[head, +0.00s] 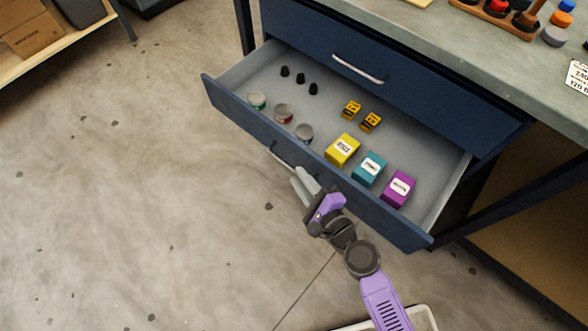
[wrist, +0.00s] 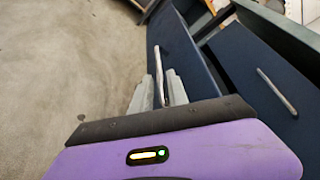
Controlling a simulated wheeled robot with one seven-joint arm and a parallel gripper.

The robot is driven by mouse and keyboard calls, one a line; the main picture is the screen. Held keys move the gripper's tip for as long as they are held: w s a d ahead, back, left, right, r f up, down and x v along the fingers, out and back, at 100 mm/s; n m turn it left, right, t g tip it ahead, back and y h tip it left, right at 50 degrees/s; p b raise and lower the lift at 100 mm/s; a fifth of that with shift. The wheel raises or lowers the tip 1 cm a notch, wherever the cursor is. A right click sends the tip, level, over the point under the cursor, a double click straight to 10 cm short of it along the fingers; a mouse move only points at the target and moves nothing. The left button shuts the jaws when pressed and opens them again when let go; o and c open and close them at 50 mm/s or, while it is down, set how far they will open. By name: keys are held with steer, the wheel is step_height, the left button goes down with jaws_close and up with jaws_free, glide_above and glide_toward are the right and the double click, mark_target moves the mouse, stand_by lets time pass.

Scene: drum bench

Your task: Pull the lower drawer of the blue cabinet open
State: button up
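The lower drawer (head: 240,124) of the blue cabinet is pulled well out, and its grey inside shows in the head view. Its pale bar handle (head: 280,158) is on the front panel; part is hidden by my gripper (head: 297,179). In the wrist view my gripper (wrist: 160,86) has its two grey fingers on either side of the lower handle (wrist: 158,62). The fingers look apart, with the bar between them; contact is not clear. The upper drawer (head: 300,42) is shut, with its own pale handle (head: 358,69).
The lower drawer holds grey-lidded jars (head: 284,113), small black pieces (head: 300,78), yellow-black blocks (head: 361,115), and yellow (head: 342,150), teal (head: 369,168) and purple (head: 398,188) boxes. The worktop (head: 440,45) overhangs above. The concrete floor (head: 130,190) at left is clear.

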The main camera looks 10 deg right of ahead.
steer(key=shift+v, duration=1.4)
steer(key=s+d+r+n+h, duration=0.2)
steer(key=s+d+r+n, duration=0.1)
steer(key=s+n, duration=0.3)
steer(key=s+d+r+n+h, duration=0.1)
steer(key=s+d+r+n, duration=0.2)
steer(key=s, duration=0.6)
steer(key=s+d+r+n+h, duration=0.2)
steer(key=s+d+n, duration=0.1)
steer(key=s+n, duration=0.3)
steer(key=s+r+n+p, duration=0.2)
steer(key=r+p, duration=0.6)
steer(key=r, duration=0.5)
steer(key=s+r+n+p, duration=0.3)
steer(key=r+p, duration=0.6)
steer(key=r, duration=0.4)
steer(key=shift+s+d+r+n, duration=0.2)
steer(key=shift+s+n, duration=0.1)
steer(key=shift+n, duration=0.2)
